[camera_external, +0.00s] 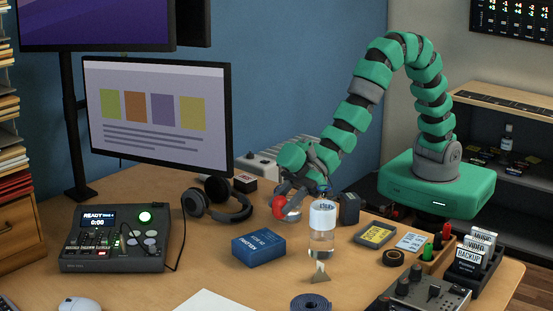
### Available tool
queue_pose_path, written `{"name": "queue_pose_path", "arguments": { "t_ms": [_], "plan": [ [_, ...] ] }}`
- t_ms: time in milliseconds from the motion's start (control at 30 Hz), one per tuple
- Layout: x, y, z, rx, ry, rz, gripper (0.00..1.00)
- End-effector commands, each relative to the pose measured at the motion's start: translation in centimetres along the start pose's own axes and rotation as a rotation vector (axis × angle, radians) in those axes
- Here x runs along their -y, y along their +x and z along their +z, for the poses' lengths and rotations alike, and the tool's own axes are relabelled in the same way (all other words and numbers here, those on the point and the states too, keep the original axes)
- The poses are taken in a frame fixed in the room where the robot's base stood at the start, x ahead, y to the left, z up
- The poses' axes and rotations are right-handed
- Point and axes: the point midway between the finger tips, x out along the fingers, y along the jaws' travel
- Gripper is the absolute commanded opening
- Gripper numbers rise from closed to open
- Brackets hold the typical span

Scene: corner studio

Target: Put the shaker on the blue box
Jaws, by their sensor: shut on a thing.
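A red, rounded shaker (278,206) is in my gripper (287,207), at the middle of the desk's rear part. The grey fingers are shut on it and hide its right side. The blue box (257,248) lies flat on the desk, in front of the shaker and a little to its left in the picture. Its top is bare, with white print on its sides. The shaker is apart from the box; I cannot tell exactly how high it is above the desk.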

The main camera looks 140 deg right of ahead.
Motion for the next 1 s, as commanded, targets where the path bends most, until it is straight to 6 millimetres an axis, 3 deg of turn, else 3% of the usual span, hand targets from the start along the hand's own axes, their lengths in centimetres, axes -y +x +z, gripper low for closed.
{"name": "queue_pose_path", "arguments": {
  "t_ms": [300,633,833,1000],
  "plan": [
    [-0.3,4.8,-2.1,-0.003,0.0,0.0,0.12],
    [-0.4,6.4,-2.8,-0.002,0.0,0.0,0.12],
    [-0.4,7.8,0.0,0.003,-0.001,0.0,0.12],
    [-0.4,8.1,0.4,0.001,0.001,0.0,0.12]
  ]
}}
